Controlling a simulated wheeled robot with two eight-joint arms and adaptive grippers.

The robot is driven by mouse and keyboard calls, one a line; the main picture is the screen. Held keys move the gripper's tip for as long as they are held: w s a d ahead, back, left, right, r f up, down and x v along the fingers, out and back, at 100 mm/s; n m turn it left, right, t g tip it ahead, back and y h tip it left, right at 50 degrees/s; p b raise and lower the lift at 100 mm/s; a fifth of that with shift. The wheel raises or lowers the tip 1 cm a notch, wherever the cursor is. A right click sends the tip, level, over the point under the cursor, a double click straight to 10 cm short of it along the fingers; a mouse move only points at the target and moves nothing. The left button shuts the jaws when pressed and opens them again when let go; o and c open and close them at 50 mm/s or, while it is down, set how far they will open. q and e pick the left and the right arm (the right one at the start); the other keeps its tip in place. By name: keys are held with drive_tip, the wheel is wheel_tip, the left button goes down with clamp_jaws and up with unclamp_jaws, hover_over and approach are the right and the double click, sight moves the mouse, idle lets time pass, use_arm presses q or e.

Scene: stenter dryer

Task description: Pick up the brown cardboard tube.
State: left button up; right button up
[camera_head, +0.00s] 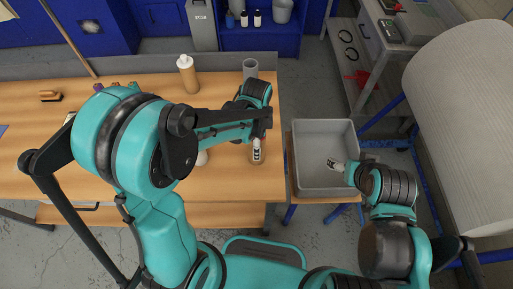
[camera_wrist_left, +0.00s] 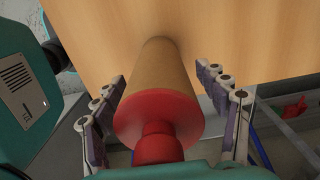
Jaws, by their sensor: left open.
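A brown cylinder with a red end and a red knob, which looks like the brown cardboard tube (camera_wrist_left: 158,75), fills the middle of the left wrist view. In the head view a small brown part of it (camera_head: 258,159) shows on the wooden table near its right edge, mostly hidden by my gripper. My left gripper (camera_head: 256,148) is over it. In the left wrist view its fingers (camera_wrist_left: 160,74) are open, one on each side of the cylinder, with visible gaps. My right gripper (camera_head: 335,164) hangs over the grey bin; its jaw opening is too small to judge.
The grey bin (camera_head: 300,178) stands right of the wooden table (camera_head: 225,190). A tan bottle (camera_head: 188,75) and a grey cup (camera_head: 250,68) stand toward the table's back. A brush (camera_head: 50,96) lies at the left. A large white roll (camera_head: 465,120) is at the far right.

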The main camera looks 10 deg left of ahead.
use_arm(q)
drive_tip(key=c, duration=1.3)
drive_tip(key=shift+r, duration=0.1)
